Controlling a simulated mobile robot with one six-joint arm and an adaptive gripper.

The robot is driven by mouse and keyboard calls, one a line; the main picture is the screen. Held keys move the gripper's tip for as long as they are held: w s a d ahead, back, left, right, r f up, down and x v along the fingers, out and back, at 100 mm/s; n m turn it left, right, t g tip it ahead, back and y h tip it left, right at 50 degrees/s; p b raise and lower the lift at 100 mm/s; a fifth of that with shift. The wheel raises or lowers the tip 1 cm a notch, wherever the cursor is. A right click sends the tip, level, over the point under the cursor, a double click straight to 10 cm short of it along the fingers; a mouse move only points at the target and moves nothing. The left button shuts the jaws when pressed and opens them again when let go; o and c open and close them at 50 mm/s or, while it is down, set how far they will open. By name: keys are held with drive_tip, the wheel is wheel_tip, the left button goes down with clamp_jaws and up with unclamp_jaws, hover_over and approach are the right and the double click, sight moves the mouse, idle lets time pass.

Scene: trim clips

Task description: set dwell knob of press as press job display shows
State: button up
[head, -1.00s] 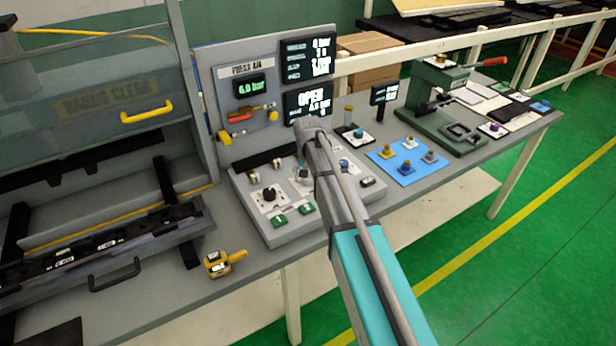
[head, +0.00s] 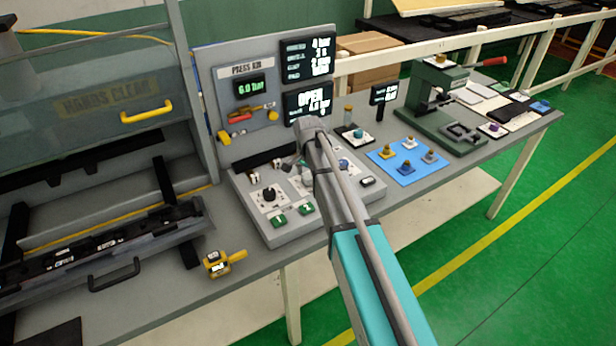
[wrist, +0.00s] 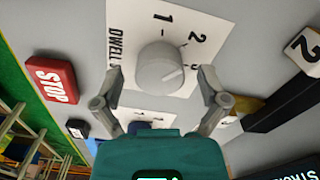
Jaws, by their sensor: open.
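The dwell knob (wrist: 160,66) is a round grey knob on a white plate lettered DWELL, with a 1 and a 2 showing. The line on its face points right and a little up in the wrist view, past the 2. My gripper (wrist: 161,84) is open, with one finger on each side of the knob and visible space between. In the head view my arm partly hides the knob. The press job display (head: 308,59) is a dark screen with white lines; the top one reads 4 bar, and the second seems to read 3 s.
A red STOP button (wrist: 52,80) is left of the knob plate in the wrist view. The control box (head: 283,232) carries another black knob (head: 269,194) and green buttons (head: 278,221). A blue mat (head: 392,167) with small parts lies to the right. A yellow-handled tool (head: 218,264) lies in front.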

sight(308, 176)
drive_tip(key=shift+m, duration=0.6)
wheel_tip(308, 176, up, 14)
drive_tip(key=p, duration=1.4)
drive_tip(key=s+d+f+n+b, duration=0.3)
drive_tip(key=s+f+b, duration=0.1)
drive_tip(key=s, duration=0.4)
drive_tip(key=s+d+f+n+b, duration=0.3)
drive_tip(key=s+f+n+b, duration=0.1)
drive_tip(key=s, duration=0.3)
drive_tip(key=s+d+f+n+b, duration=0.3)
drive_tip(key=s+f+b, duration=0.1)
drive_tip(key=s, duration=0.4)
drive_tip(key=shift+s+f+n+b, duration=0.3)
drive_tip(key=shift+s+n, duration=0.05)
drive_tip(key=shift+n, duration=0.05)
drive_tip(key=shift+c, duration=0.3)
drive_tip(key=c, duration=0.4)
drive_tip(key=shift+c, duration=0.2)
